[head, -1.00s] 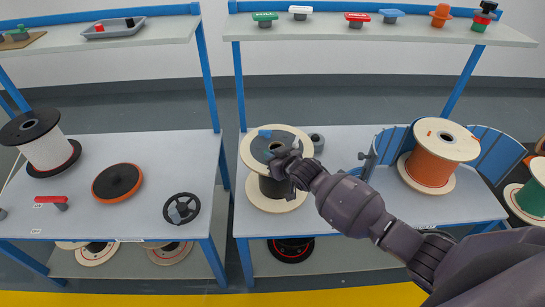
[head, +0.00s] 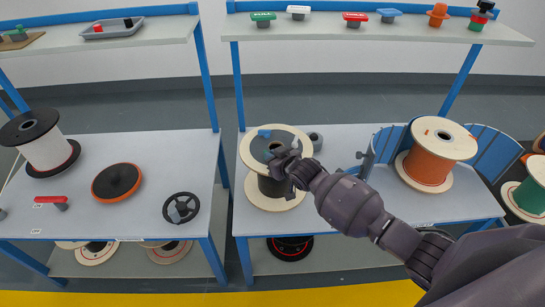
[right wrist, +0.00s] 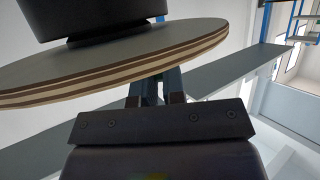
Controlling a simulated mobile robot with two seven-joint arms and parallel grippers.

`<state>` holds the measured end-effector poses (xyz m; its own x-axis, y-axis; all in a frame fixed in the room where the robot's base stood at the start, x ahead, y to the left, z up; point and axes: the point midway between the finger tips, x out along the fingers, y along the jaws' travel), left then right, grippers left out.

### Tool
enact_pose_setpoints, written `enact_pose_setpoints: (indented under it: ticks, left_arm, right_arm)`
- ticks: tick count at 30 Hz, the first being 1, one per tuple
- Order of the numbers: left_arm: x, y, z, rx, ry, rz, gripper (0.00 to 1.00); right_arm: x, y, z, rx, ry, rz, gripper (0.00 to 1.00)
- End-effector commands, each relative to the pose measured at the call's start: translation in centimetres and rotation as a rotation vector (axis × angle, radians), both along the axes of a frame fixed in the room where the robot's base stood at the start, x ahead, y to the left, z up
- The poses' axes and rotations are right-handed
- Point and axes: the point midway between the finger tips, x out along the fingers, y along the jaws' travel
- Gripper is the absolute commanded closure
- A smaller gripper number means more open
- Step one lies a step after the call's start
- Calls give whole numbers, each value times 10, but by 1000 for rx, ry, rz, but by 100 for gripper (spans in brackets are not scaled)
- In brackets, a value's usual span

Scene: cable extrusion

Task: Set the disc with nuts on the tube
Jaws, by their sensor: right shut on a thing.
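The pale round disc (head: 250,146) lies above the dark tube (head: 268,186) at the left of the right table, with a dark grey ring and a small blue part on its top. The tube stands on a pale lower flange (head: 262,203). My right gripper (head: 284,164) is at the disc's near right side, shut on it; the arm hides part of the disc. In the right wrist view the disc (right wrist: 180,52) shows its striped edge close to the fingers, with a dark block above it. Whether the disc touches the tube is hidden. My left gripper is not in view.
An orange spool (head: 436,158) stands in a blue holder (head: 388,146) to the right. A small grey round part (head: 316,141) lies behind my gripper. The left table (head: 110,221) carries a white-wound spool (head: 45,148), an orange-black disc (head: 117,182) and a black handwheel (head: 181,208).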

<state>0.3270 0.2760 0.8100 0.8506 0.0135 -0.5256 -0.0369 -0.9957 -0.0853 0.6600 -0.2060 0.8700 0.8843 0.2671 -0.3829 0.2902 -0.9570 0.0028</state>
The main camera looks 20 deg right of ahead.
Motion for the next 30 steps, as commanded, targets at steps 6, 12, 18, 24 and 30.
enact_pose_setpoints:
  ticks: [6, 12, 18, 24, 30]
  left_arm:
    - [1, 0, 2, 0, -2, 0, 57]
    - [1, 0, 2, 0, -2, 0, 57]
    - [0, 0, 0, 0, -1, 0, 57]
    - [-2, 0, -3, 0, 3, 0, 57]
    - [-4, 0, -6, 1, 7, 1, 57]
  right_arm:
    - [1, 0, 1, 0, -3, 0, 100]
    - [1, 0, 1, 0, -3, 0, 100]
    - [1, 0, -2, 0, -2, 0, 100]
    - [1, 0, -5, 0, -3, 0, 100]
    - [1, 0, -8, 0, -3, 0, 100]
